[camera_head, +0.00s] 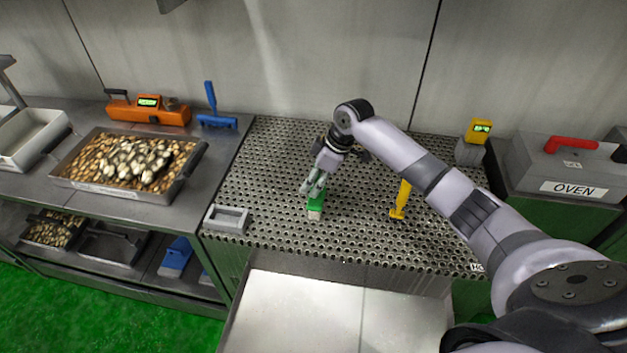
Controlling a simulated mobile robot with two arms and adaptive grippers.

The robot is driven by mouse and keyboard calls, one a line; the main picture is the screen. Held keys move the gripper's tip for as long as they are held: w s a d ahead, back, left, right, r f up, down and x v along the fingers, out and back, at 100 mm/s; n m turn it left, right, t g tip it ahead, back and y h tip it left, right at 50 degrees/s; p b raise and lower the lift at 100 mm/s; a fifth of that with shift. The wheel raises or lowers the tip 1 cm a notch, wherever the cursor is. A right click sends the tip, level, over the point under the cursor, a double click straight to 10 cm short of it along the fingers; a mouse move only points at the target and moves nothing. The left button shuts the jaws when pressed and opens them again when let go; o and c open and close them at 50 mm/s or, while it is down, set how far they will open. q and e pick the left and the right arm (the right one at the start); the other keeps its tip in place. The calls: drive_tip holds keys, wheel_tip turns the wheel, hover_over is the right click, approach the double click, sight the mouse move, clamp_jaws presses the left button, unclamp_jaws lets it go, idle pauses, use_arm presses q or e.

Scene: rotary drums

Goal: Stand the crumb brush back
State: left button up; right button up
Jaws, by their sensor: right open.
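A small green brush (315,206) with a pale lower end is on the perforated metal top (270,165), left of its middle; it looks like the crumb brush. My right gripper (313,187) reaches down to it from above, open, with its fingers at the brush's upper part. The fingers hide that part, so I cannot tell whether they touch it or how it is tilted. A grey rectangular holder (228,218) sits at the front left corner of the perforated top. My left gripper is out of view.
A yellow tool (399,203) stands right of the brush under my right arm. A yellow-topped device (477,143) is at the back right, by the grey OVEN box (566,170). A filled tray (100,194), orange device (148,110) and blue tool (216,121) occupy the left bench.

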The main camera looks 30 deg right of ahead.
drive_tip(key=b+v, duration=0.2)
drive_tip(key=v, duration=0.9)
drive_tip(key=shift+d+r, duration=0.15)
drive_tip(key=shift+r, duration=0.15)
